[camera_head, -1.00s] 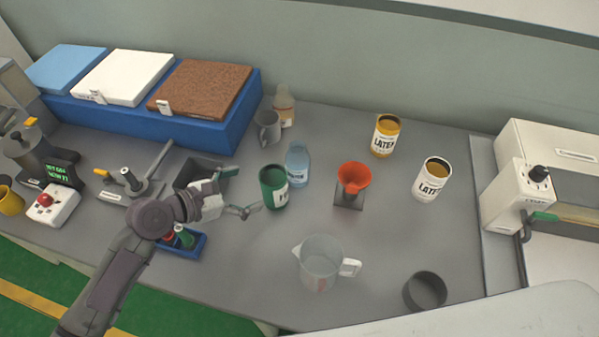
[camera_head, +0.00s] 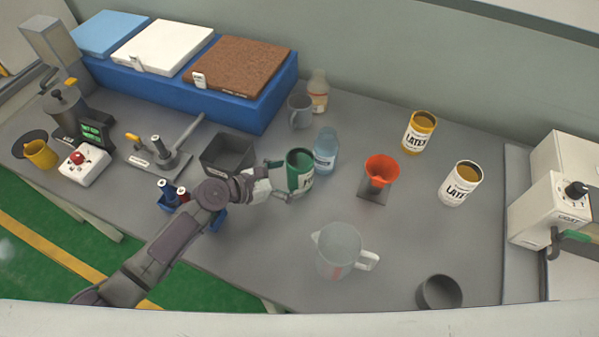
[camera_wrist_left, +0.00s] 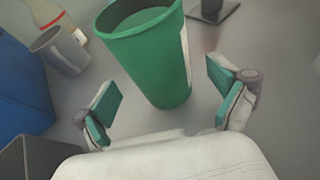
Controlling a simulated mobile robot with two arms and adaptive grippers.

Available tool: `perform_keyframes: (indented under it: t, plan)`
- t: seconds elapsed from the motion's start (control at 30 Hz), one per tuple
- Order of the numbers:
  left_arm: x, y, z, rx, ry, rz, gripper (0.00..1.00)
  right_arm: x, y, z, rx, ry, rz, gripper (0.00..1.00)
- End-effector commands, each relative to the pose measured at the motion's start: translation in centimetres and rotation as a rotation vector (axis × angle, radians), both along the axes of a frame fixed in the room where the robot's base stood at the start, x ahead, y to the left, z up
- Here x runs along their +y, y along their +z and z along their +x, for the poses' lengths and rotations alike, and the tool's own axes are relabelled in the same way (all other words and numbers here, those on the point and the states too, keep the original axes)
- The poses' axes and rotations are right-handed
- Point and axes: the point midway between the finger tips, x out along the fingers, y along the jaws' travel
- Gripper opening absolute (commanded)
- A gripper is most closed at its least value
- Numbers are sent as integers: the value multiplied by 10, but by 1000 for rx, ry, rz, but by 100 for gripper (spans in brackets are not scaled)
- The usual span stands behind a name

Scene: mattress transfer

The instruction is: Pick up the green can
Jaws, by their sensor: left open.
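The green can (camera_head: 301,168) stands upright on the grey bench in the head view, with a white label on its side. In the left wrist view the green can (camera_wrist_left: 155,62) is large, open at the top, and lies just ahead of my gripper. My left gripper (camera_head: 280,180) is at the can's left side in the head view. In the left wrist view its fingers (camera_wrist_left: 168,103) are spread wide, one to each side of the can's lower part, with gaps on both sides. It is open and empty. My right gripper is not in view.
A clear blue bottle (camera_head: 325,152) stands close to the right of the can. A dark grey bin (camera_head: 228,152) is behind the arm. An orange funnel (camera_head: 381,170), a clear jug (camera_head: 341,250) and two latex cans (camera_head: 419,132) stand further right. Bench space in front of the can is clear.

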Motion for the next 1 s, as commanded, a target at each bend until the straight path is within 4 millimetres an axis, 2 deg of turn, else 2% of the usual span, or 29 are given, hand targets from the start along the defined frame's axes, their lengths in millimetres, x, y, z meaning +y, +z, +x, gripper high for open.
perform_keyframes:
  t: [0.03, 0.2, 0.47, 0.57, 1.0]
  plan:
    - [-9, -2, 4, 0, -2, -1, 96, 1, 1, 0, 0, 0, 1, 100]
    - [-23, -11, 14, -1, 0, 0, 96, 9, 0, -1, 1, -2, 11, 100]
    - [-25, -12, 15, 0, -1, 0, 96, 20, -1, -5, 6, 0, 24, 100]
    - [-25, -12, 15, 0, -1, 0, 83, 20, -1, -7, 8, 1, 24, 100]
    - [-25, -10, 15, -2, 0, -1, 10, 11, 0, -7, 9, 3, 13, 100]
